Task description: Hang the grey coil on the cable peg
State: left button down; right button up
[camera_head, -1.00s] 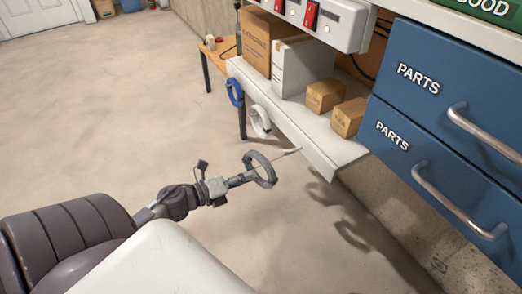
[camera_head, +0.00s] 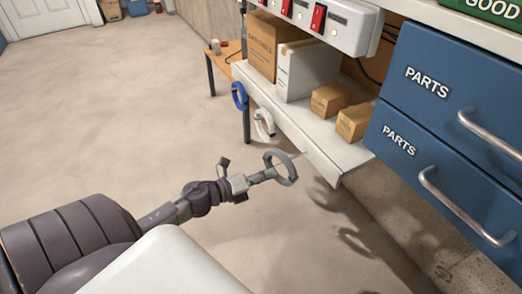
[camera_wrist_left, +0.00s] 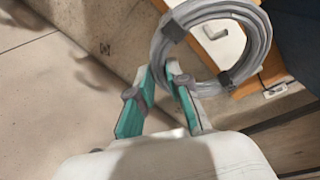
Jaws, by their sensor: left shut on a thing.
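The grey coil (camera_head: 291,173) is a ring held off the front edge of the white shelf (camera_head: 322,158). My left gripper (camera_head: 262,177) is shut on the coil's near side. In the left wrist view, the coil (camera_wrist_left: 160,48) stands tilted at the tips of the green-padded fingers (camera_wrist_left: 161,80), with dark ties around it. A thin pale peg (camera_head: 299,155) shows at the shelf edge, just behind the coil. I cannot tell whether it passes through the ring. My right gripper is not in view.
A blue coil (camera_head: 233,94) and a white coil (camera_head: 258,122) hang along the shelf edge to the left. Cardboard boxes (camera_head: 330,99) and a white box (camera_head: 303,72) stand on the shelf. Blue drawers (camera_head: 430,100) with protruding handles are at right. The floor at left is clear.

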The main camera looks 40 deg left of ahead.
pick_arm(q)
jog(key=f+b+x, duration=0.1)
jog(key=x, duration=0.5)
jog(key=shift+d, duration=0.15)
dwell(0.6)
dwell(0.3)
jog(key=c, duration=1)
grip_release()
jog(key=shift+c, duration=0.2)
jog(key=v, duration=1.2)
